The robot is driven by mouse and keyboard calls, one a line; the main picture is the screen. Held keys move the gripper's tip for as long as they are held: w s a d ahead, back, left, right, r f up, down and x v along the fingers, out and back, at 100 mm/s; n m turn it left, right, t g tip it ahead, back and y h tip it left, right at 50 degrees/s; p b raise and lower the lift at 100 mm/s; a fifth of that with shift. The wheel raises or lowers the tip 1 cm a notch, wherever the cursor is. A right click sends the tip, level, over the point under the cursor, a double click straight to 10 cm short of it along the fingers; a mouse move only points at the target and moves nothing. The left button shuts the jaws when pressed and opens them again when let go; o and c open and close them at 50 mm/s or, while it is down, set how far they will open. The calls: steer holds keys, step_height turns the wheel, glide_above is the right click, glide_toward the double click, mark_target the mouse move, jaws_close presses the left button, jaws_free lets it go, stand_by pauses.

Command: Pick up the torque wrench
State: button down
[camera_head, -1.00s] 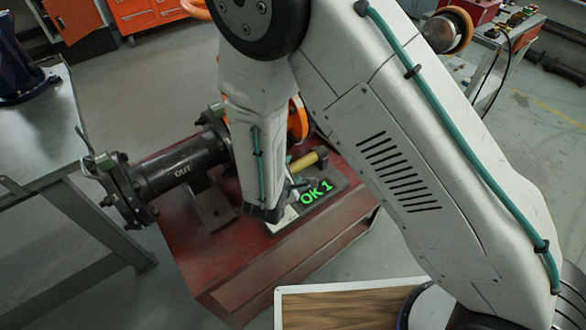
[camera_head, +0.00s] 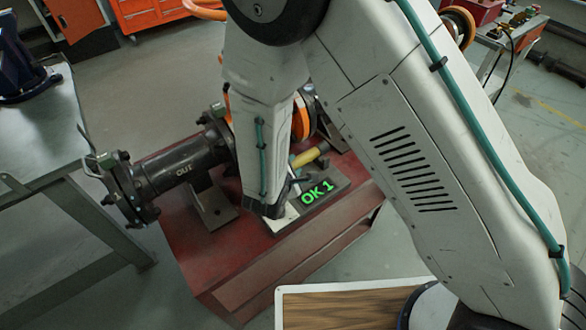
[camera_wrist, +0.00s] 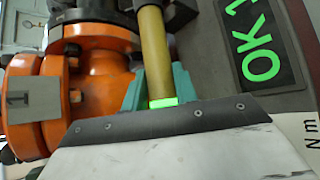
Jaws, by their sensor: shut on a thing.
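The torque wrench shows as a yellow-brass bar (camera_wrist: 153,48) in the wrist view. The teal jaws of my gripper (camera_wrist: 160,84) are shut around the bar, one on each side. In the head view a short yellow length of it (camera_head: 307,157) shows just right of my wrist, above the red stand.
A dark plate with a green "OK 1" display (camera_head: 317,192) lies beside my wrist on the red stand (camera_head: 240,283). The orange valve body (camera_wrist: 95,85) is close to my jaws. A grey table (camera_head: 40,150) stands left.

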steer(key=shift+r, duration=0.9)
steer(key=s+r, duration=0.2)
steer(key=s, duration=0.6)
steer(key=s+r, duration=0.2)
steer(key=s, duration=0.6)
steer(key=shift+a+r, duration=0.25)
steer(key=shift+r, duration=0.15)
